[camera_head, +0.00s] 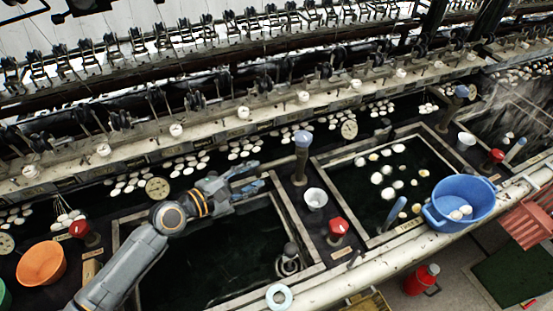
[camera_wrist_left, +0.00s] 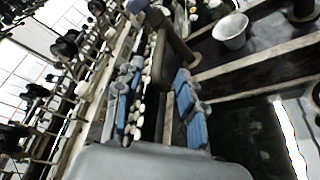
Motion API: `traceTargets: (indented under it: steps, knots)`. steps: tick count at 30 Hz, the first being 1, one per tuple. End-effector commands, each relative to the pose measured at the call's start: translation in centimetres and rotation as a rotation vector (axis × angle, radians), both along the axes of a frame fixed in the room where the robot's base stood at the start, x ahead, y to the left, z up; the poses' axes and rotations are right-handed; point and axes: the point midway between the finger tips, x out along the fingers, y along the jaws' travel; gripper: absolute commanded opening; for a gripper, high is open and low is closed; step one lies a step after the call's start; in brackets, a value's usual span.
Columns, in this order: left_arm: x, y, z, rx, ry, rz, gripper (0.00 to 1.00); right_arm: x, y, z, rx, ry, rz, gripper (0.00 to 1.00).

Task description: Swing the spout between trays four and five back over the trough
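A brown standpipe with a blue cap (camera_head: 301,163), which looks like the spout, stands on the divider between two dark water basins. It also shows in the left wrist view (camera_wrist_left: 174,42), beyond the fingers. I cannot tell which way its outlet points. My left gripper (camera_head: 256,188) is open and empty, left of the standpipe and apart from it, above the basin's back edge. Its blue fingers (camera_wrist_left: 158,106) are spread in the left wrist view. The trough (camera_head: 216,160) with white cocoons runs behind the basins. Tray numbers are unreadable. My right gripper is out of view.
A white cup (camera_head: 315,199) and a red-capped knob (camera_head: 338,228) stand on the divider in front of the standpipe. A blue tub (camera_head: 459,203) sits on the right basin's front edge. An orange bowl (camera_head: 41,264) is at left. Reeling gear lines the back.

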Motion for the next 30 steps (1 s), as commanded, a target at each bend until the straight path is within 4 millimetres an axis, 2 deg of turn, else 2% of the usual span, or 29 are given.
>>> traceTargets:
  steps: [1,6,12,25,26,30]
  knots:
    - [0.9,-1.0,0.1,-0.003,-0.002,0.0,0.39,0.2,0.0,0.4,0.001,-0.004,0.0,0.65]
    - [3.2,-3.5,-0.8,-0.001,-0.001,0.0,0.39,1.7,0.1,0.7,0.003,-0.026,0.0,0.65]
    - [5.0,-5.6,-1.5,0.0,-0.002,-0.001,0.39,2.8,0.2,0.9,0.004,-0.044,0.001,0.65]
    - [5.7,-6.4,-1.8,0.001,-0.001,0.0,0.39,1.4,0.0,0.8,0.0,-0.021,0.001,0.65]
    - [5.7,-6.4,-1.8,0.0,0.0,0.0,0.37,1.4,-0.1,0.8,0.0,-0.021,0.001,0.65]
    - [5.7,-6.4,-1.8,0.001,-0.001,0.0,0.09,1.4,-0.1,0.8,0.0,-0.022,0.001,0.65]
